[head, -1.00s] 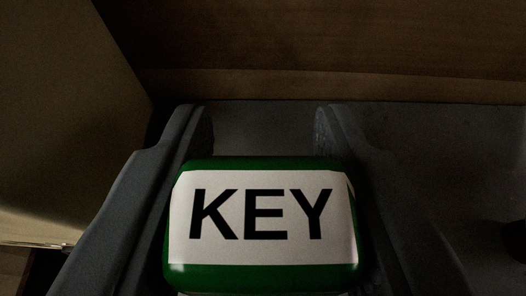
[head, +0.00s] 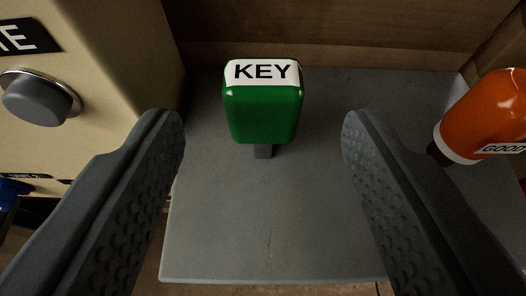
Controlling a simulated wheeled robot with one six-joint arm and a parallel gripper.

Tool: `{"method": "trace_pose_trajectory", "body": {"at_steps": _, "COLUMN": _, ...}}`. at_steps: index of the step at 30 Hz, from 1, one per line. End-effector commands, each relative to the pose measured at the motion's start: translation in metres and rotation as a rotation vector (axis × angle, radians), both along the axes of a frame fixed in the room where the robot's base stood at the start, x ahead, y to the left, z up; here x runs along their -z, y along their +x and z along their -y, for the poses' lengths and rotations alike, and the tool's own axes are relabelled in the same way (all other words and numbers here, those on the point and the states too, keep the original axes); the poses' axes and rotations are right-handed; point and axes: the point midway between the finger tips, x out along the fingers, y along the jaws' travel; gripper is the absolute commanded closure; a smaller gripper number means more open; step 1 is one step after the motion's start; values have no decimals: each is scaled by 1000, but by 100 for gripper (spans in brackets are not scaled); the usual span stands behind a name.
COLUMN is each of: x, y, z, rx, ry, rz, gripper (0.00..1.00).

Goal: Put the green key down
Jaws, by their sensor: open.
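The green key (head: 262,115) stands upright on a grey shelf (head: 230,225), near its back. It has a green block head, a white top label reading KEY, and a short dark shaft below that meets the shelf. My gripper (head: 256,125) is open and empty. Its two dark, dimpled fingers are spread wide on either side of the key, nearer to the camera, with clear gaps to it.
A beige panel (head: 110,75) with a grey round knob (head: 38,98) rises at the left. An orange bottle (head: 484,115) with a white band and a label reading GOOD is at the right. A wooden wall (head: 330,35) closes the back. The front of the shelf is bare.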

Motion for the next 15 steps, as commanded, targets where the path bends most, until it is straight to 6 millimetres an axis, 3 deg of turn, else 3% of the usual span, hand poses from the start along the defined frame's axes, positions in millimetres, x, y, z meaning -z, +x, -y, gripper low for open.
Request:
{"method": "trace_pose_trajectory", "body": {"at_steps": 6, "x": -12, "y": -28, "z": 0, "rx": 0, "ry": 1, "rz": 1, "gripper": 46}}
{"method": "trace_pose_trajectory", "body": {"at_steps": 15, "x": -18, "y": -43, "z": 0, "rx": 0, "ry": 0, "rz": 0, "gripper": 46}}
